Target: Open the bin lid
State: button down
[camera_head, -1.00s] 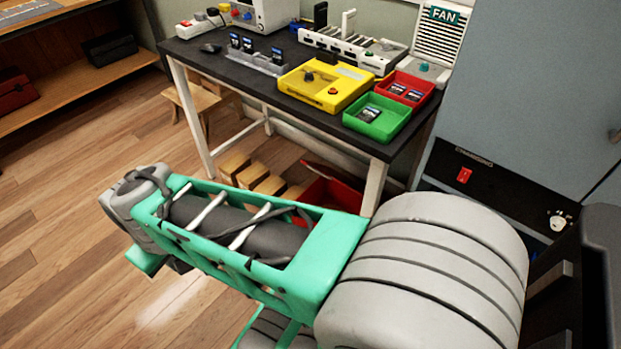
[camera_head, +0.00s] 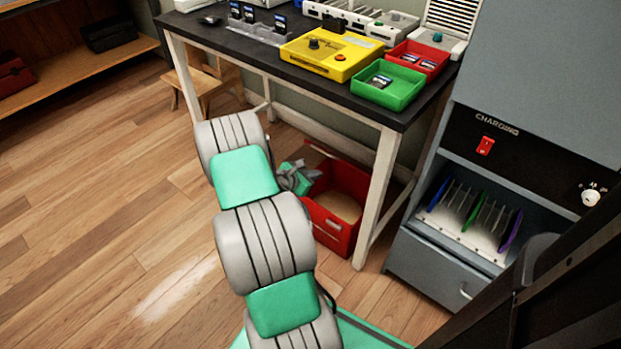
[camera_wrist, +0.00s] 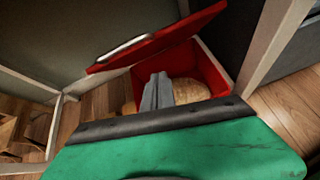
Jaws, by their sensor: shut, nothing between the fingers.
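The red bin (camera_head: 330,228) stands on the floor under the workbench, its top open to a brown inside. In the wrist view, its red lid (camera_wrist: 172,36) is raised and tilted, with a pale bar along one edge; the bin's red wall (camera_wrist: 214,68) shows beside it. My gripper (camera_head: 297,180) is at the bin's left side in the head view. In the wrist view its fingers (camera_wrist: 157,92) are together with nothing between them, over the bin's opening and below the lid. I cannot tell whether they touch the lid.
The dark-topped workbench (camera_head: 238,45) overhangs the bin, and its white leg (camera_head: 377,195) stands just right of it. A grey charging cabinet (camera_head: 432,262) is further right. A wooden stool (camera_head: 200,85) stands left. The wooden floor at left is clear.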

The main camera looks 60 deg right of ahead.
jog(key=s+d+b, duration=0.2)
jog(key=d, duration=0.4)
jog(key=shift+d+r, duration=0.15)
jog(key=shift+r, duration=0.1)
